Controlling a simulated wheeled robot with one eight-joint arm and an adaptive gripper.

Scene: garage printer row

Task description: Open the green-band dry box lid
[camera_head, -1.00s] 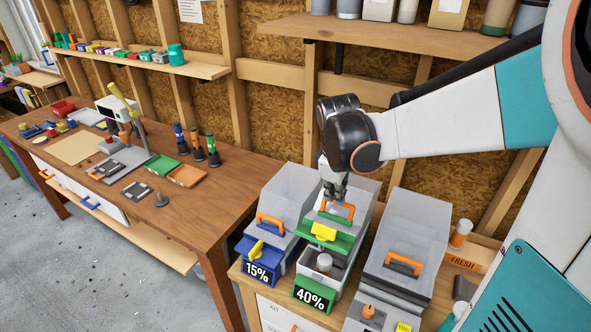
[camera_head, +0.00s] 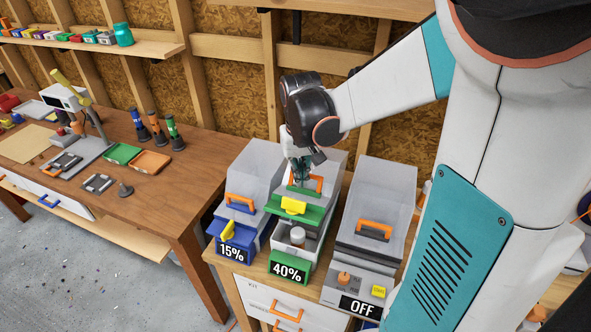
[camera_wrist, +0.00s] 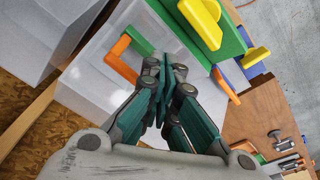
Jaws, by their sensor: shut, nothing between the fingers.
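The green-band dry box (camera_head: 289,270) is the middle box, with a "40%" display. Its clear lid (camera_head: 330,165) has a green band, a yellow latch (camera_head: 293,206) and an orange handle (camera_head: 318,184). The lid's front edge is raised above the box front, and a small jar (camera_head: 298,236) shows inside through the gap. My gripper (camera_head: 301,182) is shut and empty at the handle.
A blue-band box (camera_head: 235,249) reading "15%" stands close on the left. A grey box (camera_head: 362,270) reading "OFF" stands on the right. A brown workbench (camera_head: 190,195) with tools is at the left. A stud wall stands behind; grey floor (camera_head: 110,265) is open at the lower left.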

